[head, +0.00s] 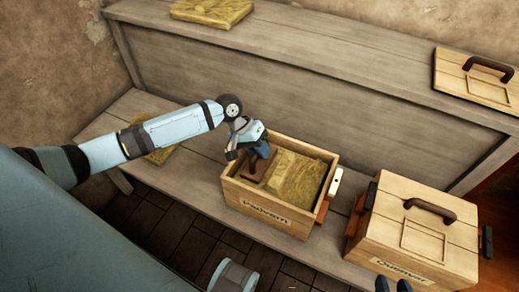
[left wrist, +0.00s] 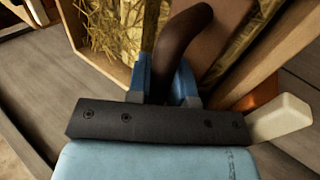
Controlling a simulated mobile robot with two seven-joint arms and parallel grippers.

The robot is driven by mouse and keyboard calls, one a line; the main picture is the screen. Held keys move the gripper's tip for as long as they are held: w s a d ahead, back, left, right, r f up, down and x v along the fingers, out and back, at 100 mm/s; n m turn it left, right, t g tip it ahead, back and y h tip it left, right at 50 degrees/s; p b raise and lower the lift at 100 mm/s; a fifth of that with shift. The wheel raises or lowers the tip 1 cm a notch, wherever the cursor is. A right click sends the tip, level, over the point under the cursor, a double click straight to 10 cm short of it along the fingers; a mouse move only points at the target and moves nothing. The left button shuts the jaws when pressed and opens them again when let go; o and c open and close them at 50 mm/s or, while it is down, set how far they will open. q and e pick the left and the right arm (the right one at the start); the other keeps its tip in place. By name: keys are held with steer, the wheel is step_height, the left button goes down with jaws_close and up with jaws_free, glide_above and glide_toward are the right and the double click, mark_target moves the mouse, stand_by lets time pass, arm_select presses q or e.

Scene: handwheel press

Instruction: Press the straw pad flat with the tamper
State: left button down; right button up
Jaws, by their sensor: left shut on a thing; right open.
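The straw pad (head: 297,176) lies in an open wooden crate (head: 262,218) on the bench, its top bulging near the rim. My left gripper (head: 261,149) is over the crate's left part, shut on the tamper's dark curved handle. The tamper (head: 256,170) has a brown plate at the left of the pad; whether it touches the straw cannot be told. In the left wrist view the handle (left wrist: 183,45) stands between my blue fingers (left wrist: 165,85), with straw (left wrist: 112,28) beside it.
A closed wooden crate (head: 425,228) with a handled lid stands to the right. A loose handled lid (head: 476,78) and a straw pad (head: 211,10) lie on the upper ledge. Another straw pad (head: 160,155) is partly behind my left arm. An orange clamp with a white lever (head: 333,185) sits at the open crate's right side.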

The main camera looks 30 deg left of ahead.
arm_select(q)
steer(key=shift+s+f+p, duration=0.2)
steer(key=shift+f+p, duration=0.1)
steer(key=shift+p, duration=0.15)
arm_select(e)
steer(key=shift+r, duration=0.5)
stand_by(0.9)
arm_select(q)
steer(key=shift+r, duration=0.15)
steer(key=r+p, duration=0.9)
steer(key=p, duration=0.1)
steer(key=shift+w+p, duration=0.2)
steer(key=shift+p, duration=0.1)
steer(key=shift+r+p, duration=0.55)
steer(key=shift+p, duration=0.05)
steer(key=shift+f, duration=0.1)
steer(key=shift+d, duration=0.1)
arm_select(e)
steer(key=r, duration=0.1)
steer(key=s+d+r+g, duration=0.1)
steer(key=r, duration=0.1)
steer(key=shift+s+d+r+h, duration=0.15)
steer(key=shift+d+h, duration=0.05)
steer(key=shift+h, duration=0.2)
